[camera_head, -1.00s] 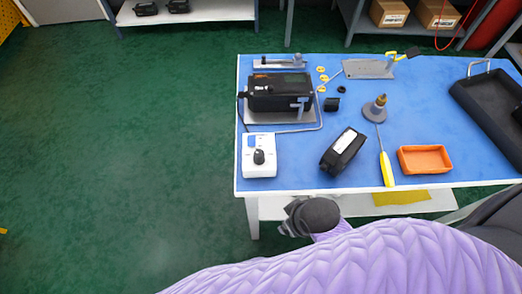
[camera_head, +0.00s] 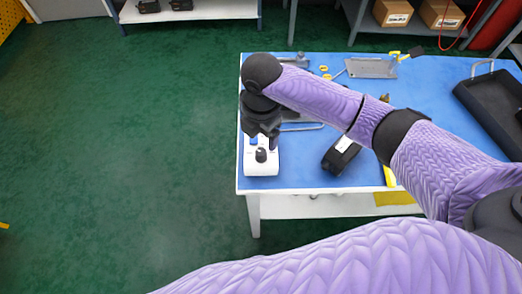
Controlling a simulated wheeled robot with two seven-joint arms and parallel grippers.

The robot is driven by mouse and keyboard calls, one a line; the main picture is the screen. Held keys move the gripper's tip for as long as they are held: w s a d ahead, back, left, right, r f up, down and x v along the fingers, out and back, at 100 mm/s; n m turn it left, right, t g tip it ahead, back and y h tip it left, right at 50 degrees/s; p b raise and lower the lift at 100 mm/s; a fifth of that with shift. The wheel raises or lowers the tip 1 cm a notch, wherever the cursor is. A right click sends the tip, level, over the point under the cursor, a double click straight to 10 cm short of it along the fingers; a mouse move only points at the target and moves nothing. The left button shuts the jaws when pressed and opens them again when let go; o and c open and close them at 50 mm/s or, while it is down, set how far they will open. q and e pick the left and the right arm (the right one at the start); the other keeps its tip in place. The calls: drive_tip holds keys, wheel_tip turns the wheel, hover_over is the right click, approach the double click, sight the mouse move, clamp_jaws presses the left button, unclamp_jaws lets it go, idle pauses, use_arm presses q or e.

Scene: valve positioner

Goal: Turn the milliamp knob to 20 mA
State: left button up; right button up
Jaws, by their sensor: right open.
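The white box (camera_head: 262,170) with the black milliamp knob (camera_head: 261,155) sits at the near left corner of the blue-topped table. A blue patch on the box's upper left shows only in part. My right gripper (camera_head: 261,143) reaches in from the right and points down over the back of the box, just behind the knob as seen here. It is open, and no object shows between its fingers. I cannot tell whether it touches the box. The knob's pointer and scale are too small to read. My left gripper is not in view.
My right arm hides most of the black positioner and the orange tray. A black block (camera_head: 341,153) lies right of the white box. A dark tray (camera_head: 492,105) stands at the far right. A metal bracket (camera_head: 371,68) lies at the back. Green floor left of the table is clear.

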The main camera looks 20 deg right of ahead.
sight(261, 151)
wheel_tip(261, 151, down, 8)
drive_tip(key=b, duration=0.2)
drive_tip(key=shift+f+b, duration=0.1)
drive_tip(key=shift+b, duration=0.2)
clamp_jaws()
